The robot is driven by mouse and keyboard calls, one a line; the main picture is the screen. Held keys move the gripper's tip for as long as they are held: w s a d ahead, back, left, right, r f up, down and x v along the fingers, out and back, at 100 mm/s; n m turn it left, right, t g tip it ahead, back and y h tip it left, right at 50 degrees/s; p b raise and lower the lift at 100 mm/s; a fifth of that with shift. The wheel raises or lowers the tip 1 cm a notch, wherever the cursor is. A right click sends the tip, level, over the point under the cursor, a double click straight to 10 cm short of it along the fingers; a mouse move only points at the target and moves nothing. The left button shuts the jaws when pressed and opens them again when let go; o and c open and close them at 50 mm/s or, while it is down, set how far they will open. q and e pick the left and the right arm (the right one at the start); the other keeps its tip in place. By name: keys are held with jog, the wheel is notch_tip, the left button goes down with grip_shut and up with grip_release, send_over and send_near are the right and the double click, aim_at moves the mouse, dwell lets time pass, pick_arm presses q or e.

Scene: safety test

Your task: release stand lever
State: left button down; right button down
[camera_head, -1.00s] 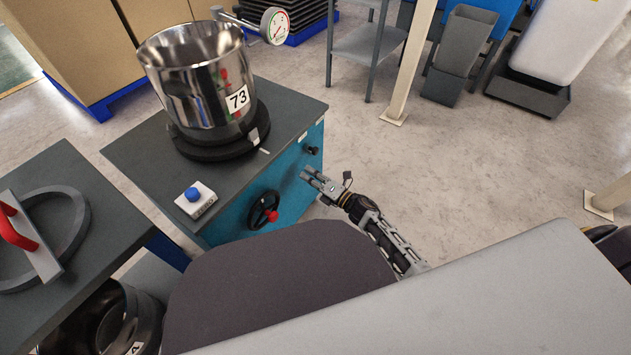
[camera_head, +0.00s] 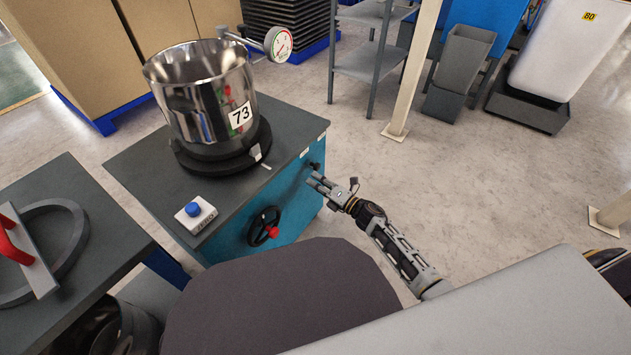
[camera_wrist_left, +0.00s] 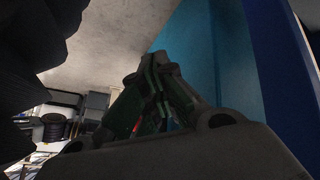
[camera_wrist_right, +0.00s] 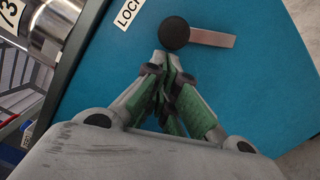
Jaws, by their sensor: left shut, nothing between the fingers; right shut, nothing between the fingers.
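The stand is a dark-topped cabinet (camera_head: 134,166) with a blue side (camera_wrist_right: 245,75). Its lever shows in the right wrist view as a round black knob (camera_wrist_right: 174,33) with a pale bar (camera_wrist_right: 212,39) pointing right. A "LOCK" label (camera_wrist_right: 127,13), partly cut off, is up and left of it. My right gripper (camera_wrist_right: 163,58) is shut and empty, its tips just below the knob; I cannot tell whether they touch. In the head view the right gripper (camera_head: 313,181) is at the blue side's right end. My left gripper (camera_wrist_left: 152,62) is shut and empty beside a blue panel.
A steel pot (camera_head: 205,95) marked 73 stands on the cabinet's black ring. A blue button box (camera_head: 195,213) is on the top, and a black handwheel (camera_head: 262,226) with a red knob is on the side. A post (camera_head: 412,75) stands behind.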

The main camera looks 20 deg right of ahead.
pick_arm(q)
jog(key=shift+s+r, duration=0.1)
jog(key=shift+r, duration=0.1)
pick_arm(e)
jog(key=shift+r, duration=0.2)
pick_arm(q)
jog(key=shift+s, duration=0.1)
pick_arm(e)
jog(key=shift+d, duration=0.1)
pick_arm(q)
jog(key=shift+s+r+p, duration=0.15)
jog(key=shift+s+p, duration=0.1)
jog(key=shift+p, duration=0.15)
pick_arm(e)
jog(key=shift+m, duration=0.3)
jog(key=shift+w+r, duration=0.1)
